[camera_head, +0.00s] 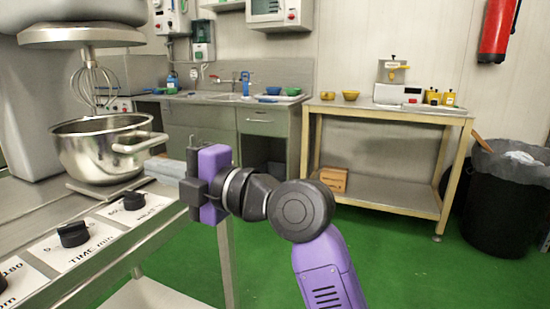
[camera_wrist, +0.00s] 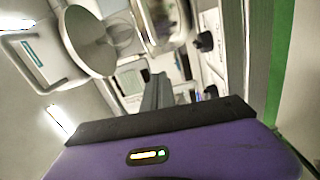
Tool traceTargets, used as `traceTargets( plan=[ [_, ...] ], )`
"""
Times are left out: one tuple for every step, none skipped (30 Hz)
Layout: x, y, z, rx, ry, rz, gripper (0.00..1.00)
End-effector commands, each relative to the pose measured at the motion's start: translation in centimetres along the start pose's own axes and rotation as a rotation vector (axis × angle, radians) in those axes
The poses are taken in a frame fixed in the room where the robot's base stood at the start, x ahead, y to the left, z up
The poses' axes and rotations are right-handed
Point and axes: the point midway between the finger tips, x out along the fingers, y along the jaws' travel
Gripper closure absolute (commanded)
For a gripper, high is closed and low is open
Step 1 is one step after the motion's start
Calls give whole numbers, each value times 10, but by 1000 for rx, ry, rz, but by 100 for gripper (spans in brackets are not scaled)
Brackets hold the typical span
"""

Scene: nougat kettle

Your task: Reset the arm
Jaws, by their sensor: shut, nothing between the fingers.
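My purple arm reaches up from the bottom of the head view, bent at a dark round joint. My gripper (camera_head: 158,166) points left, and its grey fingers are together with nothing between them. In the head view its fingertips are close to the steel mixer bowl (camera_head: 95,150) and its handle; I cannot tell whether they touch. In the wrist view the shut fingers of my gripper (camera_wrist: 158,88) point towards the mixer and the control panel, with the picture tilted.
A wire whisk (camera_head: 93,85) hangs above the bowl. Control knobs (camera_head: 73,234) line the near counter edge. A wooden-framed table (camera_head: 390,112) holds bowls and a small machine. A black bin (camera_head: 497,205) stands right. Green floor (camera_head: 400,265) is open in front.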

Motion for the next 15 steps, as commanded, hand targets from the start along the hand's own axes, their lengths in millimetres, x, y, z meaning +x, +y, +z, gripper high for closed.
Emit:
traceTargets(
  plan=[
    [-2,8,2,30,-17,25,100],
    [-3,12,5,53,-29,42,100],
    [-6,15,8,89,-45,63,100],
    [-8,17,10,118,-57,80,100],
    [-10,18,13,147,-71,99,100],
    [-14,18,17,191,-89,124,100],
    [-18,17,21,228,-105,145,100],
    [-22,16,24,267,-120,169,100],
    [-29,12,30,324,-143,202,100],
    [-35,7,35,370,-163,228,100],
    [-42,2,40,420,-181,258,100],
    [-53,-7,46,484,-206,296,100],
    [-61,-14,51,531,-224,325,100],
    [-70,-21,55,575,-242,353,100],
    [-82,-32,59,634,-263,392,100]
  ],
)
